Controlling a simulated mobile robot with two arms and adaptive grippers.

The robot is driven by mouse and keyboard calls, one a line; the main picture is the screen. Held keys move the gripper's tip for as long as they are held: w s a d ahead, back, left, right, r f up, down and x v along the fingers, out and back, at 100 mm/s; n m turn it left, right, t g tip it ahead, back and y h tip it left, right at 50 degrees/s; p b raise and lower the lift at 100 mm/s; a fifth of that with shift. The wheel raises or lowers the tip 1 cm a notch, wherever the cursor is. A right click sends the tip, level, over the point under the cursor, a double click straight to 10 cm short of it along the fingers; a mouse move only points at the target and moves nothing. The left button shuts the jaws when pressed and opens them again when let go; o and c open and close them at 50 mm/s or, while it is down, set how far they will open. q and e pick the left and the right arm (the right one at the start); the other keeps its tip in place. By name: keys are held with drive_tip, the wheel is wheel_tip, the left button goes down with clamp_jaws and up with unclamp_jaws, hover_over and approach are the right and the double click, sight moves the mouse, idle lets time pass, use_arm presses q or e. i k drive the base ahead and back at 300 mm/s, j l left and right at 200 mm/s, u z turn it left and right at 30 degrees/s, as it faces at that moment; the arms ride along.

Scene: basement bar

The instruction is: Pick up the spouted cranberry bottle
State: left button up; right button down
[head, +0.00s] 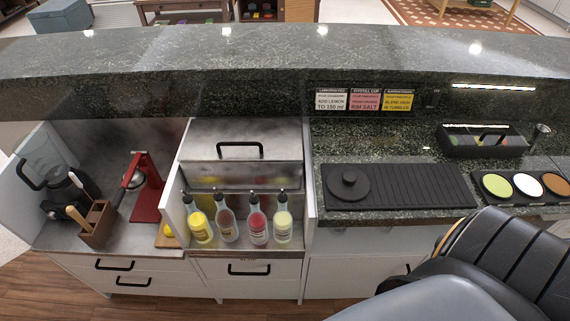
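Several spouted bottles stand upright in a row in the steel-lined bay below the bar top. The bottle with deep pink-red contents (257,226), third from the left, looks like the cranberry one; its label is too small to read. To its left stand a clear bottle with a faint pinkish tint (227,225) and a yellow bottle (199,225). To its right stands a pale yellow-green bottle (283,226). All have dark pour spouts. Neither gripper shows in the head view, and nothing is touching the bottles.
A steel lidded bin (243,140) sits behind the bottles, with bay walls either side. Left are a red citrus press (147,190) and wooden utensil holder (97,222). Right is a black ribbed mat (425,186). The raised stone bar top (230,50) runs behind.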

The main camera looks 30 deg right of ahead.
sight(256, 220)
drive_tip(key=z, duration=0.75)
